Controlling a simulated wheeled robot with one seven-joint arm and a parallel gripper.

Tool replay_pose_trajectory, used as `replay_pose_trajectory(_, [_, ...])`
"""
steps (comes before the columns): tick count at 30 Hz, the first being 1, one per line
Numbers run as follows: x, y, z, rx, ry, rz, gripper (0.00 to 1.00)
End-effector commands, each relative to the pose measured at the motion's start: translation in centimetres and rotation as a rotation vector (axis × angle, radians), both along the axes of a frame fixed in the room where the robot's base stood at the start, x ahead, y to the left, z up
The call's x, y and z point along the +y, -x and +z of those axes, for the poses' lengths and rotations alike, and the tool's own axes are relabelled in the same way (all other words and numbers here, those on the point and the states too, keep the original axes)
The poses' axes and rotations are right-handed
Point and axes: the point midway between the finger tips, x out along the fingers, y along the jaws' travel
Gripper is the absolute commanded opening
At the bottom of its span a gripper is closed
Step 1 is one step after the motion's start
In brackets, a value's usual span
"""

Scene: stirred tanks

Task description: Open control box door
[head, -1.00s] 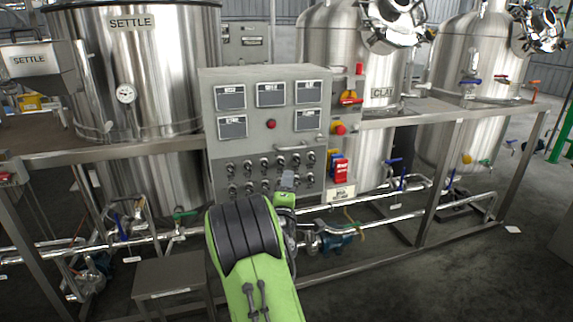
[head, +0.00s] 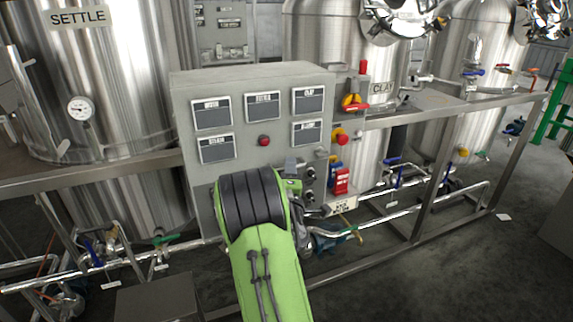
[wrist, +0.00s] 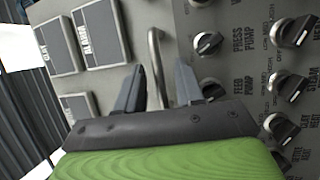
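The grey control box (head: 255,95) stands in front of the steel tanks, and its door looks shut. Its front has several dark label plates, a red button (head: 264,140) and rows of black knobs. In the wrist view, the bar handle (wrist: 154,60) stands out from the panel between the label plates and the knobs. My gripper (wrist: 159,82) is open, with one finger on each side of the handle's line. I cannot tell whether either finger touches it. In the head view, my green arm hides most of the gripper and the lower panel.
Black knobs (wrist: 208,43) sit close to the right finger. A steel frame rail (head: 95,170) and pipes (head: 400,214) run on both sides. Open floor lies at the right.

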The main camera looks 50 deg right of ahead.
Motion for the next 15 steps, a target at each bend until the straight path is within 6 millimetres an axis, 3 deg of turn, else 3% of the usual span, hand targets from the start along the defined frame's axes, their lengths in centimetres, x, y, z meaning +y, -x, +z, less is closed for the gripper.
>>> replay_pose_trajectory(5, [0.0, 0.0, -0.04, 0.0, 0.0, 0.0, 0.35])
replay_pose_trajectory(12, [0.0, -0.02, -0.05, -0.001, -0.001, 0.0, 0.0])
replay_pose_trajectory(15, [0.0, -0.02, -0.05, -0.001, -0.001, 0.0, 0.0])
